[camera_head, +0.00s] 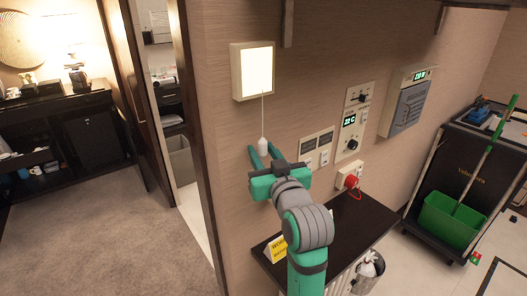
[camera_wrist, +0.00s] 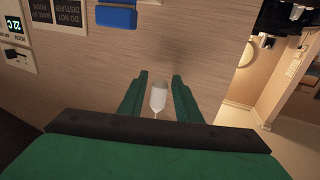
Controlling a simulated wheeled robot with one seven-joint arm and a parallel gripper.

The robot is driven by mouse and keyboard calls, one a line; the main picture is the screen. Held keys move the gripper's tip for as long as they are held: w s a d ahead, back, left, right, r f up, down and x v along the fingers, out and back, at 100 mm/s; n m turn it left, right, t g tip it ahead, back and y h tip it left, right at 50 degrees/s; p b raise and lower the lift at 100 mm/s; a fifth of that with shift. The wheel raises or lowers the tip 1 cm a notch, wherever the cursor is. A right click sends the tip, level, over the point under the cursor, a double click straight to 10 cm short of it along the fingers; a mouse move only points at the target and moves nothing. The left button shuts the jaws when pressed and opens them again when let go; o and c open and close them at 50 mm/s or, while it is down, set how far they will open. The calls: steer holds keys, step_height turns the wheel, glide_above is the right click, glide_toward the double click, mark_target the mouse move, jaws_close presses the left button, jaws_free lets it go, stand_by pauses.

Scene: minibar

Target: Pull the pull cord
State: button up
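The pull cord (camera_head: 263,108) hangs from a lit square wall lamp (camera_head: 252,70). It ends in a white knob (camera_head: 263,145), which also shows in the wrist view (camera_wrist: 158,97). My green gripper (camera_head: 260,153) is open, with its two fingers pointing toward the wall. In the wrist view, the knob appears between the fingers of my gripper (camera_wrist: 160,82), with a gap on each side. I cannot tell exactly how deep the knob sits between them. Nothing is gripped.
Wall switches (camera_head: 317,148), a thermostat panel (camera_head: 352,120) and a red device (camera_head: 350,180) are to the right. A dark shelf (camera_head: 360,217) with a yellow sign (camera_head: 277,248) lies below. A cleaning cart with a green bucket (camera_head: 450,220) stands farther right. A doorway opens at left.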

stand_by(0.3)
steer(key=v, duration=1)
steer(key=shift+s+d, duration=0.15)
steer(key=shift+s, duration=0.2)
